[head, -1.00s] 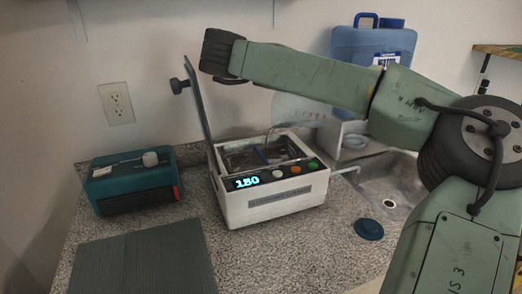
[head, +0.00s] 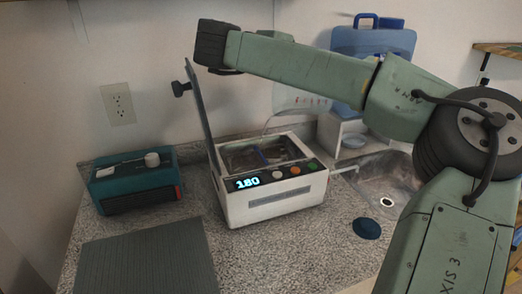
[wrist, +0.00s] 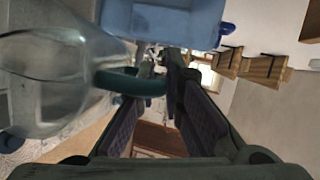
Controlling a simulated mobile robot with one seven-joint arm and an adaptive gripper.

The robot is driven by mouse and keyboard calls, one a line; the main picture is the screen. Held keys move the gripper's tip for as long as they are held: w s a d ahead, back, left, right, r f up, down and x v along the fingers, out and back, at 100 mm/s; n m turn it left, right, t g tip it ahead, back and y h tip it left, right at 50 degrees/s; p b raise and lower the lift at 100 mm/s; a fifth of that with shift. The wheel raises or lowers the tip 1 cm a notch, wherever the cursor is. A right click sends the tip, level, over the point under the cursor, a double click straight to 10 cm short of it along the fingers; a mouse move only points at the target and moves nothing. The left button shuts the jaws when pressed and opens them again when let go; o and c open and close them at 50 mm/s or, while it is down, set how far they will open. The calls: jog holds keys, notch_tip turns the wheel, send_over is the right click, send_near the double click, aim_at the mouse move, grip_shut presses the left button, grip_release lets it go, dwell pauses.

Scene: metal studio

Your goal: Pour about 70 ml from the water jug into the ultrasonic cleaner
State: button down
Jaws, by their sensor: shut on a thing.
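The water jug is clear with a teal handle (wrist: 128,83); its body (wrist: 45,90) fills the left of the wrist view. My gripper (wrist: 163,80) is shut on the handle. In the head view the jug (head: 300,98) is partly hidden behind my arm, tilted above the back right of the cleaner, and my gripper is hidden. The ultrasonic cleaner (head: 275,208) is a white box with its lid (head: 197,105) raised and its basin open. Its display reads 180. A thin clear curve runs from the jug toward the basin; I cannot tell whether it is water.
A teal device (head: 135,182) stands left of the cleaner, behind a grey ribbed mat (head: 145,262). A sink (head: 385,190) and a dark blue disc (head: 367,228) are at the right. A blue container (head: 372,45) stands behind my arm.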

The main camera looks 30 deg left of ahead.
jog(key=shift+w+d+r, duration=0.1)
jog(key=shift+r, duration=0.75)
jog(key=shift+r+t, duration=0.3)
